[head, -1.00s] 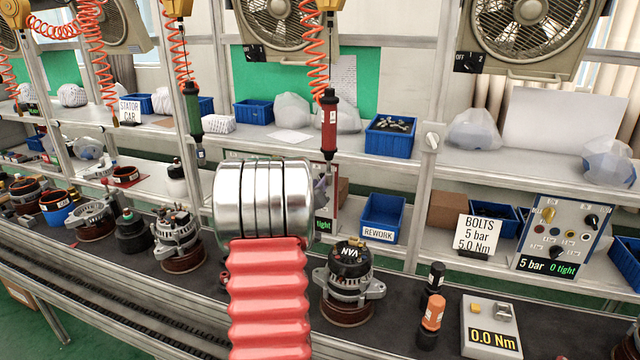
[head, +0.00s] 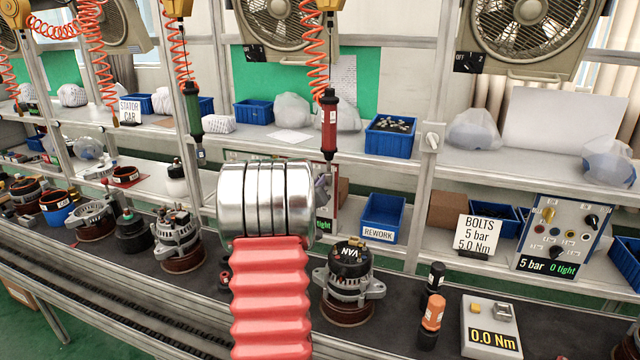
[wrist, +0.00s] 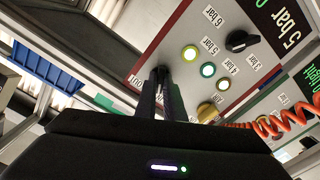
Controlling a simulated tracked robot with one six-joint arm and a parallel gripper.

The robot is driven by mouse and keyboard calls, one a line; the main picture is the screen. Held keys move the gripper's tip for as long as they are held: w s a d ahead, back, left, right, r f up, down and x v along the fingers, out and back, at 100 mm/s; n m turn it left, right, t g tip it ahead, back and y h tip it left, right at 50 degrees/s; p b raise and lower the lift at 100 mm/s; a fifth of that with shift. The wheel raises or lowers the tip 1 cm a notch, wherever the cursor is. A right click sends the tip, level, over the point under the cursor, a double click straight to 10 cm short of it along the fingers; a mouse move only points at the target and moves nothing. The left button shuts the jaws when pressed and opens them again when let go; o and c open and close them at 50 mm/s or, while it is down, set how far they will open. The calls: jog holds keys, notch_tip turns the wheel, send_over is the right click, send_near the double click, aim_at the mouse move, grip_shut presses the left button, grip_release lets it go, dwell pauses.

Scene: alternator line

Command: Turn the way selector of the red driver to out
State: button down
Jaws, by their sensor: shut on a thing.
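The red driver (head: 329,125) hangs upright on an orange coiled hose in the head view. Behind my arm, a control panel (head: 326,226) shows only its edge and the word "tight". In the wrist view the panel (wrist: 180,30) appears tilted, with a black pressure knob (wrist: 241,41) among bar labels, lit round buttons and a brass fitting. My gripper (wrist: 160,76) reaches the panel's lower left edge with its fingers close together, shut on a small part that they hide. This is likely the way selector; its pointing direction cannot be seen. A partly covered label (wrist: 136,82) lies beside the fingers.
An orange coiled hose (wrist: 275,125) runs close on the right in the wrist view. A blue bin (wrist: 45,70) is at the left. In the head view an alternator (head: 349,275) stands on the line below, near a blue rework bin (head: 382,220).

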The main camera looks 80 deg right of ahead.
jog(key=shift+m, duration=0.5)
jog(key=m, duration=1.1)
jog(key=shift+s+f, duration=0.1)
dwell(0.5)
jog(key=c, duration=1.9)
grip_release()
jog(key=shift+o, duration=0.2)
jog(key=shift+a, duration=0.1)
jog(key=w+a, duration=0.1)
jog(key=a, duration=1.2)
jog(key=shift+w+a, duration=0.15)
jog(key=shift+a, duration=0.15)
